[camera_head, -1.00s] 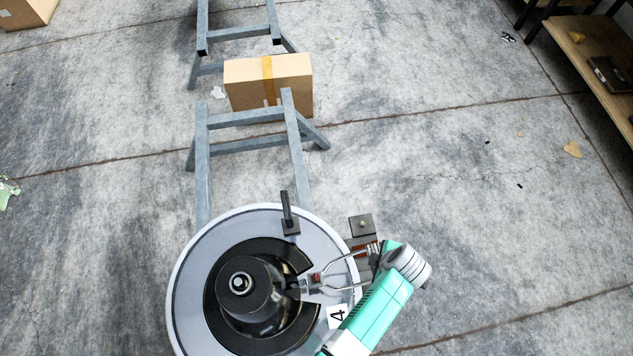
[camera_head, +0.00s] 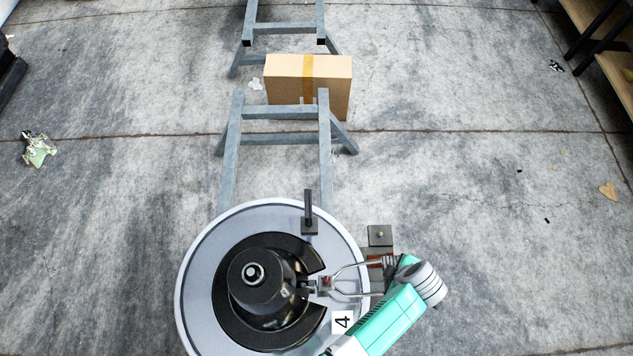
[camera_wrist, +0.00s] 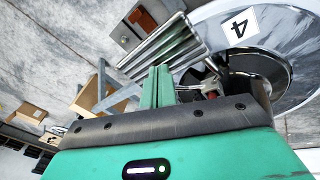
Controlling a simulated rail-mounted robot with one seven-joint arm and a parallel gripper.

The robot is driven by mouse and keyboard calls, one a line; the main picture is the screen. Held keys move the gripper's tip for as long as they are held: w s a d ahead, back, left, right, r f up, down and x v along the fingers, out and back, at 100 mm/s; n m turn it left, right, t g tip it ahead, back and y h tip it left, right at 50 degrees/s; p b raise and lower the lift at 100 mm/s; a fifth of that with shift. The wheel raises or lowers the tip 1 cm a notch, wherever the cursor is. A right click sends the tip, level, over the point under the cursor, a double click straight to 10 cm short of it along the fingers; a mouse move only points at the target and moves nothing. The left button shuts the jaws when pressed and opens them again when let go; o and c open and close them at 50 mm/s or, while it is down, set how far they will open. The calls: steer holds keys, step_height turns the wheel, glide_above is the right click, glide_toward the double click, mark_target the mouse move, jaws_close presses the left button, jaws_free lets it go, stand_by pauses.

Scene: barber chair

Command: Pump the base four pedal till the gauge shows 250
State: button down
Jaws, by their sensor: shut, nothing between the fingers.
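The round grey base (camera_head: 205,262) with a black hub (camera_head: 258,285) bears a white label "4" (camera_head: 342,322); the label also shows in the wrist view (camera_wrist: 240,25). A forked metal pedal (camera_head: 348,267) reaches out from the hub to the right. Its ridged metal tread (camera_wrist: 160,48) shows in the wrist view. My gripper (camera_wrist: 158,84) is shut and empty, its green fingertips close to the tread; I cannot tell whether they touch. In the head view, my green arm hides the fingertips and part of the pedal. No gauge reading can be made out.
A small dark block (camera_head: 380,236) sits beside the rim, near the pedal's end. A black upright lever (camera_head: 308,212) stands on the base. Behind are grey metal trestles (camera_head: 228,165) and a cardboard box (camera_head: 285,80).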

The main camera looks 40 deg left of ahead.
steer(key=r+p, duration=0.1)
steer(key=p, duration=0.1)
steer(key=s+a+r+p, duration=0.1)
steer(key=r+p, duration=0.3)
steer(key=shift+s+a+r, duration=0.25)
steer(key=shift+s+a, duration=0.05)
